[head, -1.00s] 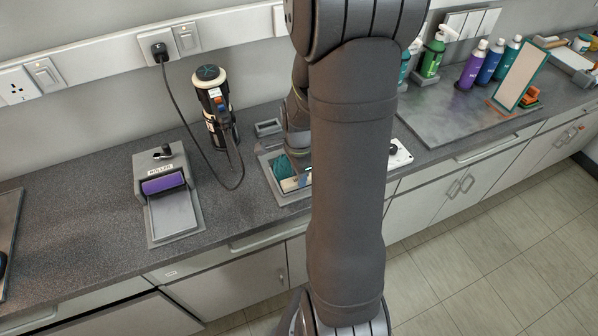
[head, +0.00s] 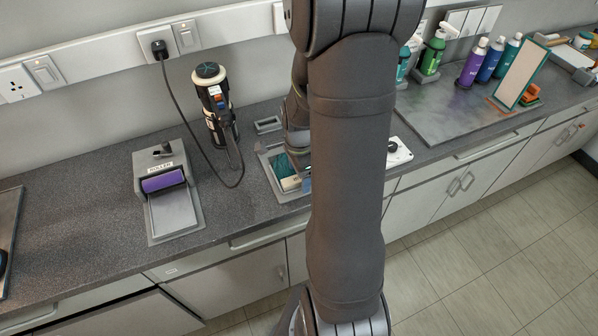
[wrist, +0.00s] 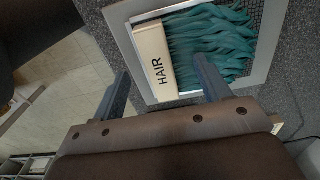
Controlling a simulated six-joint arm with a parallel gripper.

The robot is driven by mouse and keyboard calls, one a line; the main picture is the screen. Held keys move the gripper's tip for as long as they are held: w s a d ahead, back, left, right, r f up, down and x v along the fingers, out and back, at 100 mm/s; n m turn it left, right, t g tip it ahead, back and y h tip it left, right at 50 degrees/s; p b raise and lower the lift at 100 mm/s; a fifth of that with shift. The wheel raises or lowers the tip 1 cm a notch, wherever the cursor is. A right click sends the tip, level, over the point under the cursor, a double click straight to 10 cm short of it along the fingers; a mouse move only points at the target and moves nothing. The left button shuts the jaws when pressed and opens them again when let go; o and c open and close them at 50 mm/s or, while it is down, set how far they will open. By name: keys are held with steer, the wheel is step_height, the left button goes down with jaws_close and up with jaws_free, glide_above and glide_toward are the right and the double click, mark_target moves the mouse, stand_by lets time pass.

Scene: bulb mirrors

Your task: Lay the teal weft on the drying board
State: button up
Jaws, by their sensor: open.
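The teal weft (wrist: 215,42) lies spread in wavy strands over a grey-framed mesh tray (wrist: 262,75), with a cream strip lettered HAIR at its end. In the head view the weft (head: 281,164) shows teal on the counter tray (head: 285,199), partly hidden behind my arm. My gripper (wrist: 163,70) is open, its fingers apart on either side of the strip's near end. I cannot tell whether either finger touches the weft. The head view hides the fingertips. I cannot tell whether this tray is the drying board.
A grey roller device (head: 165,190) with a purple roller stands left of the tray. A black corded appliance (head: 214,105) stands behind, its cable looping across the counter. Bottles (head: 472,62) and a framed panel (head: 521,75) stand at the right. Counter at left is largely clear.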

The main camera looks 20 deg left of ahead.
steer(key=shift+r, duration=3.5)
step_height(320, 180, up, 18)
steer(key=shift+f, duration=0.25)
step_height(320, 180, down, 18)
steer(key=shift+f, duration=0.15)
step_height(320, 180, up, 18)
